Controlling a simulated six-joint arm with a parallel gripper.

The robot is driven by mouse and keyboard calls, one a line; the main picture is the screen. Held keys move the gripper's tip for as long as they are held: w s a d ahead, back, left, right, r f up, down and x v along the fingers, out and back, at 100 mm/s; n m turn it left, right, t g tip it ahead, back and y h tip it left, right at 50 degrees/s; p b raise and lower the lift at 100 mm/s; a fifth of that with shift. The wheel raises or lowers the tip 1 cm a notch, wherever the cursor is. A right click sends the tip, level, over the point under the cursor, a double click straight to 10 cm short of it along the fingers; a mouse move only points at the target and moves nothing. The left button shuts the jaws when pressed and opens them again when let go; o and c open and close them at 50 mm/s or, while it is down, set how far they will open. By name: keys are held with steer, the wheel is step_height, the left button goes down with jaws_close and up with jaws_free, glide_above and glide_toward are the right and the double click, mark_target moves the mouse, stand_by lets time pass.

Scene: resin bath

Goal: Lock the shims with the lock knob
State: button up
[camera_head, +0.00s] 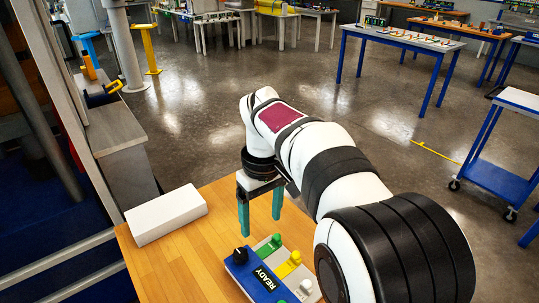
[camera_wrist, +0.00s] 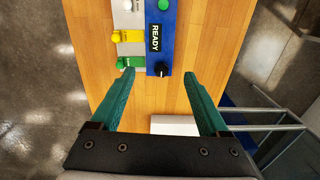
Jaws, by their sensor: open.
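The black lock knob (camera_head: 241,255) sits at the end of a blue panel with a black READY label (camera_head: 268,278). It also shows in the wrist view (camera_wrist: 161,70), with a pale pointer mark. Beside the panel are shims with coloured knobs: green (camera_head: 276,240), yellow (camera_head: 294,257) and white (camera_head: 306,286). In the wrist view the green (camera_wrist: 122,64) and yellow (camera_wrist: 117,37) ones lie left of the panel. My gripper (camera_head: 260,226) has two teal fingers, spread apart and empty. In the wrist view its fingertips (camera_wrist: 159,73) appear either side of the knob, apart from it.
A white block (camera_head: 166,214) lies on the wooden table (camera_head: 205,255) left of my gripper. The wood around the panel is otherwise clear. A grey bench (camera_head: 115,130) with tools stands beyond the table at left. A blue cart (camera_head: 500,150) stands far off at right.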

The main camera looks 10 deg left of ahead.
mark_target(240, 254)
steer(key=w+a+f+n, duration=0.4)
steer(key=a, duration=0.3)
steer(key=f, duration=1.5)
steer(key=shift+w+d, duration=0.1)
steer(key=shift+d, duration=0.15)
steer(key=shift+c, duration=0.2)
jaws_close()
